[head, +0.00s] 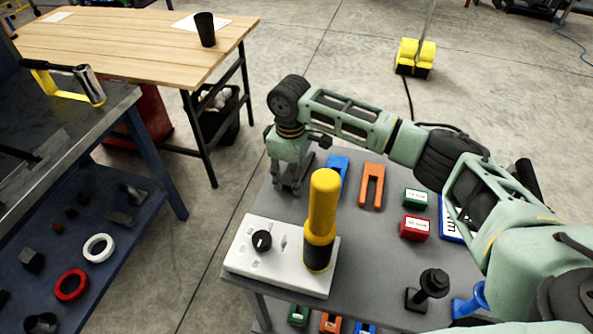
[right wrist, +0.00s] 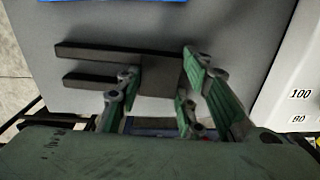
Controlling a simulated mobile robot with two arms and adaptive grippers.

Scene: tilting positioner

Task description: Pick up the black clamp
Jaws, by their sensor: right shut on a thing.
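The black clamp (right wrist: 152,70) is a dark, flat fork with two prongs pointing left in the right wrist view. Its block end sits between the green fingers of my right gripper (right wrist: 165,90), which is shut on it. In the head view my right gripper (head: 290,178) points down at the far left corner of the grey table and mostly hides the clamp. I cannot tell whether the clamp touches the table top. My left gripper is not in view.
On the grey table (head: 375,265) are a white control box (head: 255,262) with a knob, a yellow cylinder (head: 322,205), a blue clamp (head: 338,165), an orange clamp (head: 371,185), and green (head: 414,198) and red (head: 415,228) boxes. A wooden table (head: 130,35) stands behind.

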